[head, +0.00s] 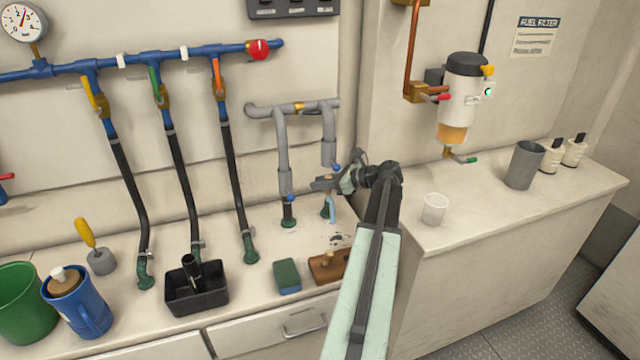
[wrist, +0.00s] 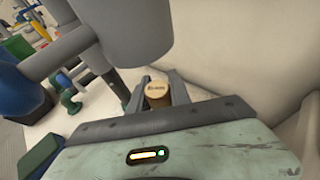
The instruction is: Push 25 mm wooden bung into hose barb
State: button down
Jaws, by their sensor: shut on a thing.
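My gripper (head: 326,184) is shut on the wooden bung (wrist: 157,91), whose round, marked end shows between the two fingers in the wrist view. I cannot make the bung out in the head view. The gripper is just below the right grey pipe, close to a blue handle. A green fitting (head: 325,212), likely the hose barb, stands on the counter under the gripper, with a light blue streak beside it. The bung appears apart from it. In the wrist view a large grey pipe (wrist: 135,30) stands close to the fingers and no barb opening is clear.
A brown wooden block (head: 322,272) with a peg and a green sponge (head: 287,275) lie in front. A black tray (head: 203,297) and a white cup (head: 435,208) stand on the counters. A wall corner is close behind the gripper.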

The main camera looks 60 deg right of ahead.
jog(key=shift+f+b, duration=1.6)
jog(key=shift+f, duration=0.05)
jog(key=c, duration=1.1)
grip_release()
jog(key=shift+s, duration=0.15)
jog(key=p+v, duration=0.3)
jog(key=v, duration=0.4)
jog(key=shift+s+r, duration=0.2)
jog(key=shift+s, duration=0.05)
